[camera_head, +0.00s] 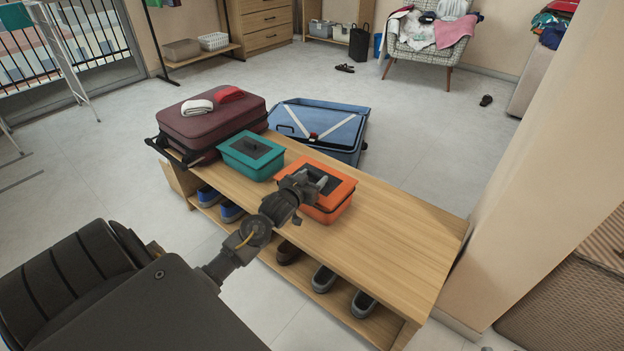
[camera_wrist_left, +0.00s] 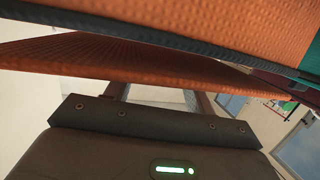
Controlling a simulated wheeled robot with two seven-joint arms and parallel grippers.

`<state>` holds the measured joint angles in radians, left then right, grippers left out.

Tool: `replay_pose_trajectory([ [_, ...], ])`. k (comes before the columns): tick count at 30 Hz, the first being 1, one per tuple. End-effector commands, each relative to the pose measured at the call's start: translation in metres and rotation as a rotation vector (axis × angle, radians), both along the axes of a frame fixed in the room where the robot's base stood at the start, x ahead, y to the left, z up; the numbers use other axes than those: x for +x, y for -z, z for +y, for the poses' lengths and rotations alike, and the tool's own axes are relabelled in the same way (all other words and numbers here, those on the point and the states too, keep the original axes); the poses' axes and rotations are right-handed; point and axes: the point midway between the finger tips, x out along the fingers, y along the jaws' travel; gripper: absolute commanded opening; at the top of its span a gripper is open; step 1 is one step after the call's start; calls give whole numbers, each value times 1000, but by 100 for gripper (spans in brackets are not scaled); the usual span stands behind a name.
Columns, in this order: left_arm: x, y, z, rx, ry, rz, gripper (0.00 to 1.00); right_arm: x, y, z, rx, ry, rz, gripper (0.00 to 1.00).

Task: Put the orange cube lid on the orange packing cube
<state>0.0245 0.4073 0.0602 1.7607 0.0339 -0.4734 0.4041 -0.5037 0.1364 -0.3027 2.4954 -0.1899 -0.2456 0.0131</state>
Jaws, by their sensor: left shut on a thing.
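The orange cube lid (camera_head: 341,187), with a dark panel in its middle, is over the orange packing cube (camera_head: 328,213) on the wooden bench. My left gripper (camera_head: 312,184) is at the lid and shut on it. In the left wrist view, an orange sheet that looks like the lid (camera_wrist_left: 130,58) runs across the gripper. Another orange surface with a dark edge (camera_wrist_left: 230,20) lies close to it, with a narrow wedge of space between them at the left. The head view does not show clearly whether the lid touches the cube's rim all round. My right gripper is not in view.
A teal packing cube (camera_head: 250,158) stands to the left on the bench (camera_head: 385,235). A maroon suitcase (camera_head: 205,125) with folded cloths is at the bench's far end. An open blue suitcase (camera_head: 330,140) lies behind. Shoes (camera_head: 325,278) sit on the lower shelf. The bench's right part is clear.

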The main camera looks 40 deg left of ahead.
Motion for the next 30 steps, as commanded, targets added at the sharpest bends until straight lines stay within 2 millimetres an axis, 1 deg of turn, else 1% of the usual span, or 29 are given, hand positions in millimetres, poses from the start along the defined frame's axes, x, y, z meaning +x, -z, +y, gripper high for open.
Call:
replay_pose_trajectory([
  [12, 0, 12, 0, -1, 0, 1, 32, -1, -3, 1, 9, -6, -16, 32],
  [15, 0, 12, 0, -1, 0, 0, 32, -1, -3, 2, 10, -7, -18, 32],
  [16, 0, 12, 0, -1, 0, 0, 58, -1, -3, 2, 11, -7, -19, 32],
  [20, 0, 12, 0, -1, 0, 0, 75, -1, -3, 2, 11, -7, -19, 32],
  [27, 0, 12, 0, 0, 0, 0, 76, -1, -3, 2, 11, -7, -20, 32],
  [30, 0, 8, 0, 0, 0, -1, 76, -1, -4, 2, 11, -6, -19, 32],
])
